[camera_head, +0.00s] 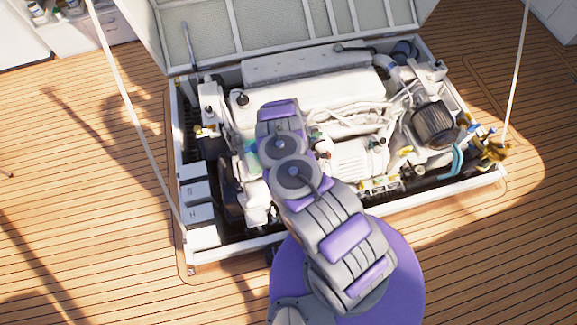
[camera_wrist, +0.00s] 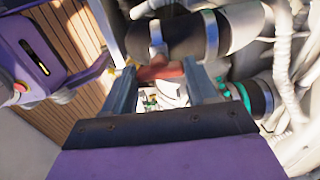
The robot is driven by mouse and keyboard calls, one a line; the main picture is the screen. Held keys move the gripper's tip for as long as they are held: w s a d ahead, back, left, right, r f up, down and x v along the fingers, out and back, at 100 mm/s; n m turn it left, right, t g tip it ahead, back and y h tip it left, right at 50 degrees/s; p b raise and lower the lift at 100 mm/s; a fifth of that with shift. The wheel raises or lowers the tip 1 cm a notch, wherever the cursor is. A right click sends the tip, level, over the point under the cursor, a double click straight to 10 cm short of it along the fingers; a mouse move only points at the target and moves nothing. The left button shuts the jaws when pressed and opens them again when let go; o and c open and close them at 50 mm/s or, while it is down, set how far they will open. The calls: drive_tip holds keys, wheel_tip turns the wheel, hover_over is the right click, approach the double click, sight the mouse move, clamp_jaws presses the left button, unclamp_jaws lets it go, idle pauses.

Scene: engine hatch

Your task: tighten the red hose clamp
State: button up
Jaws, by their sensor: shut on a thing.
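In the wrist view, the two grey fingers of my gripper (camera_wrist: 158,79) reach up towards a black hose (camera_wrist: 180,36). The red clamp piece (camera_wrist: 160,72) lies between the fingertips, just under the hose, and my gripper is shut on it. A pale metal band (camera_wrist: 155,36) on the hose runs down to the red piece. How far the clamp is turned cannot be told. In the head view, my arm reaches over the left part of the engine (camera_head: 310,90) and hides the gripper and the red clamp.
A second band (camera_wrist: 211,34) circles the hose further right. Another dark hose with a teal band (camera_wrist: 245,98) and pale corrugated pipes (camera_wrist: 285,50) crowd the right side. The hatch frame (camera_head: 345,220) surrounds the engine, with its lid (camera_head: 280,25) raised behind. Wooden deck (camera_head: 80,200) lies clear around it.

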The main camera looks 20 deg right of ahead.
drive_tip(key=shift+w, duration=0.1)
drive_tip(key=o, duration=1.1)
drive_tip(key=shift+a, duration=0.1)
drive_tip(key=shift+c, duration=0.2)
drive_tip(key=shift+r, duration=0.1)
wheel_tip(320, 180, up, 17)
drive_tip(key=p, duration=0.8)
